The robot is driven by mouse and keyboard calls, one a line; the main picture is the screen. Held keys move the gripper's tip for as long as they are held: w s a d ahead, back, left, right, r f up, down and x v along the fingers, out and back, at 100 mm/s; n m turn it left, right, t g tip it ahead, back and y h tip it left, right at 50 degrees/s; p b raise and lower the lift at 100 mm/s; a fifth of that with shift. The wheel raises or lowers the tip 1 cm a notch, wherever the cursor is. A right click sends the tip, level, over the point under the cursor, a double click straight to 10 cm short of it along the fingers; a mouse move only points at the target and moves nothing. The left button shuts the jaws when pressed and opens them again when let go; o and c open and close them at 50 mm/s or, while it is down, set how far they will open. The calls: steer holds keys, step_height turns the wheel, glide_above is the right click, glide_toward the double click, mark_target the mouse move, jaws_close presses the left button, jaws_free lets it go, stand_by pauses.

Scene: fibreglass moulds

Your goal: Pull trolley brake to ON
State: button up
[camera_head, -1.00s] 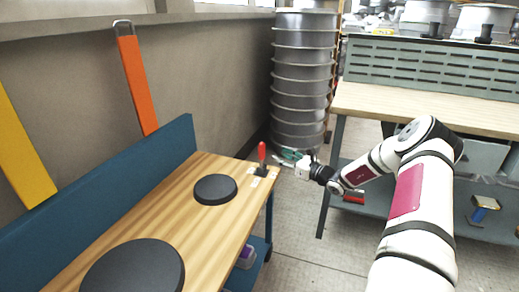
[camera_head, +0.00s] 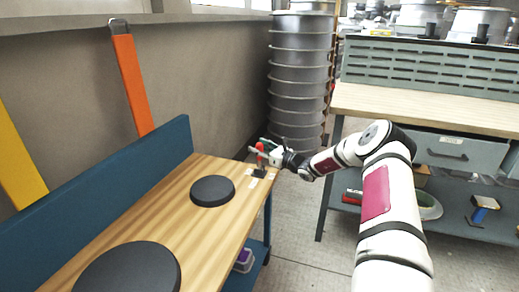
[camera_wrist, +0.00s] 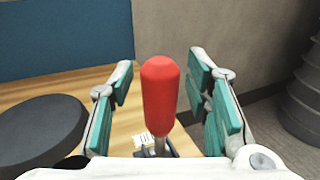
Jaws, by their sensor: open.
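The trolley brake is a lever with a red handle (camera_wrist: 160,95) on a thin metal stem, standing at the far right corner of the wooden trolley top (camera_head: 190,235). In the head view the red handle (camera_head: 261,147) is partly covered by my gripper (camera_head: 265,153). In the wrist view my gripper (camera_wrist: 165,100) is open, with teal finger pads on both sides of the red handle. I see gaps between the handle and both pads. A small pale label (camera_wrist: 143,138) lies by the lever's base. Its writing is too small to read.
Two dark round discs (camera_head: 212,190) (camera_head: 125,268) lie on the trolley top. A blue panel (camera_head: 110,195) runs along its back edge. A stack of grey round moulds (camera_head: 298,80) stands behind, and a workbench (camera_head: 430,105) is at the right.

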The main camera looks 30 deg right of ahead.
jaws_close()
steer(key=shift+s+d, duration=0.1)
steer(key=shift+s, duration=0.05)
steer(key=s+d+f+m+t+h+b, duration=0.3)
steer(key=s+d+f+m+t+b, duration=0.1)
steer(key=m+t+b, duration=0.4)
steer(key=s+d+t+b, duration=0.1)
steer(key=s+t+b, duration=0.1)
steer(key=b, duration=0.2)
steer(key=shift+s+d+f+t+h, duration=0.15)
steer(key=shift+s+f+t+h, duration=0.15)
steer(key=shift+s+f, duration=0.1)
steer(key=shift+m+h, duration=0.3)
jaws_free()
